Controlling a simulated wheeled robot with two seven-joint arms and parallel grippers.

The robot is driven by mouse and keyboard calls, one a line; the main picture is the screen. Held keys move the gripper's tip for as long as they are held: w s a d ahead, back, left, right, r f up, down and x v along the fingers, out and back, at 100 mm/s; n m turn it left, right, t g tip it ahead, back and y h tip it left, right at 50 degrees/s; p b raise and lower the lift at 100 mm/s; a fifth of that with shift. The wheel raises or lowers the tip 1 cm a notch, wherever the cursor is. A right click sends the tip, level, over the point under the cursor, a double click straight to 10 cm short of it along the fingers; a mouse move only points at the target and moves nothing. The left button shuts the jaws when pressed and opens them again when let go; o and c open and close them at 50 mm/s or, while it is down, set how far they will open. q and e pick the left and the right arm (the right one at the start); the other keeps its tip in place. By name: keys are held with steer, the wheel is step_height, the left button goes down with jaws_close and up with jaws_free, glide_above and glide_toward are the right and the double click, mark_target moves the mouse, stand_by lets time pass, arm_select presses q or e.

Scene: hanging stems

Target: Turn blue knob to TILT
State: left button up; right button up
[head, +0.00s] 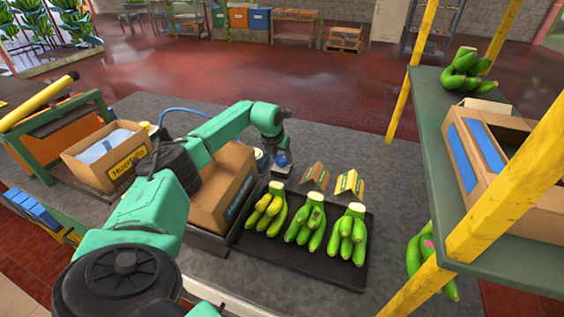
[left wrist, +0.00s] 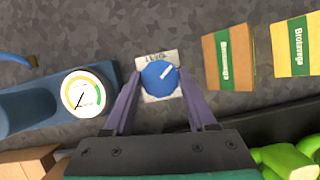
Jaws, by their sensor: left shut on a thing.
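The blue knob (left wrist: 159,77) sits on a small white plate (left wrist: 171,55) on the grey surface in the left wrist view. Its white mark points to the upper right. Dark lettering above the knob looks like LEVEL, but it is too small to be sure; I cannot make out TILT. My left gripper (left wrist: 160,84) has one purple finger on each side of the knob and is shut on it. In the head view the blue knob (head: 283,159) is partly hidden under my left gripper (head: 279,151). My right gripper is not in view.
A round gauge (left wrist: 83,93) on a blue body stands left of the knob. Small folded cards, brown (head: 315,176) and yellow (head: 350,184), stand to the right. A black tray (head: 285,259) with green banana bunches and a cardboard box (head: 221,196) are nearer me.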

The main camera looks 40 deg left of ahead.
arm_select(q)
steer(key=m+h+b, duration=0.1)
steer(key=m+b, duration=0.1)
steer(key=m, duration=0.1)
steer(key=shift+a+f+m+h, duration=0.1)
steer(key=shift+m+h, duration=0.2)
steer(key=shift+a+m+h+b, duration=0.1)
steer(key=shift+m+h+b, duration=0.7)
steer(key=shift+m, duration=1.1)
steer(key=o, duration=1.4)
steer(key=shift+c, duration=0.2)
steer(key=b+v, duration=0.1)
steer(key=v, duration=1.3)
steer(key=shift+r, duration=0.5)
